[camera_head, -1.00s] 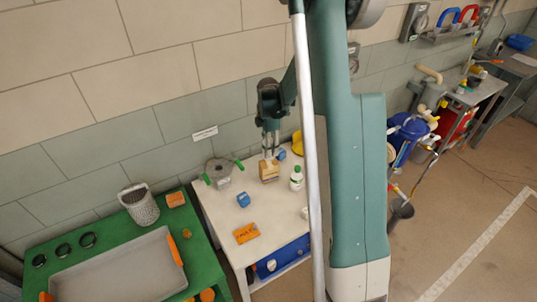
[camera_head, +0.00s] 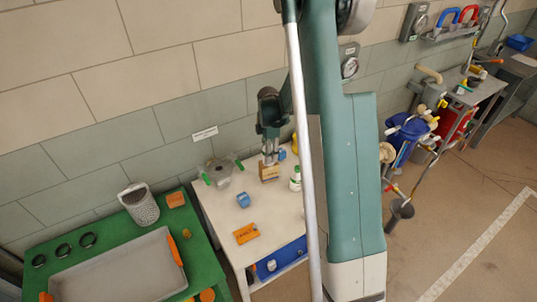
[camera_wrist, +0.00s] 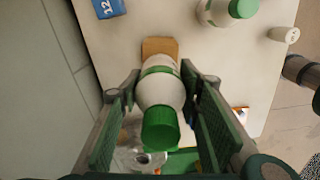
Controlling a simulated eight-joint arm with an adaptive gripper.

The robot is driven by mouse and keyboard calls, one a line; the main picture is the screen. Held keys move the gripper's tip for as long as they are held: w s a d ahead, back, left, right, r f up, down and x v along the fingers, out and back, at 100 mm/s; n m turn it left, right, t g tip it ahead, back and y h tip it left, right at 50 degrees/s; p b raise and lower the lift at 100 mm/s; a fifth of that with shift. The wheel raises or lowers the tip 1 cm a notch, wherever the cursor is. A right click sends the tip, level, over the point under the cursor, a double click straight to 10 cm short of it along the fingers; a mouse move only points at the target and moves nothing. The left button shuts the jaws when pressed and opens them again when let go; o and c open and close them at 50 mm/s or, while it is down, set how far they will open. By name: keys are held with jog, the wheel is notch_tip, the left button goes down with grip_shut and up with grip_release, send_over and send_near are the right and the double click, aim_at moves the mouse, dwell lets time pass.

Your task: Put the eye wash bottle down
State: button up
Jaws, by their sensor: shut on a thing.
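My gripper (camera_wrist: 163,92) is shut on the eye wash bottle (camera_wrist: 160,88), white with a green cap (camera_wrist: 160,130). In the wrist view the cap points toward the camera. A tan block (camera_wrist: 160,46) shows just beyond the bottle; it also stands on the white table in the head view (camera_head: 268,173). My gripper (camera_head: 270,155) is right above this block there. The held bottle is mostly hidden in the head view, and I cannot tell whether it touches the block or table.
A second green-capped white bottle (camera_head: 295,180) stands right of the block. A green-handled valve part (camera_head: 222,171), a blue block (camera_head: 243,200) and an orange box (camera_head: 246,234) share the white table (camera_head: 215,215). A green table (camera_head: 200,250) with a grey tray stands left.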

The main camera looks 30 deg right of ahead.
jog(key=shift+f, duration=0.15)
jog(key=o, duration=1)
jog(key=shift+r, duration=6.15)
jog(key=shift+r, duration=0.1)
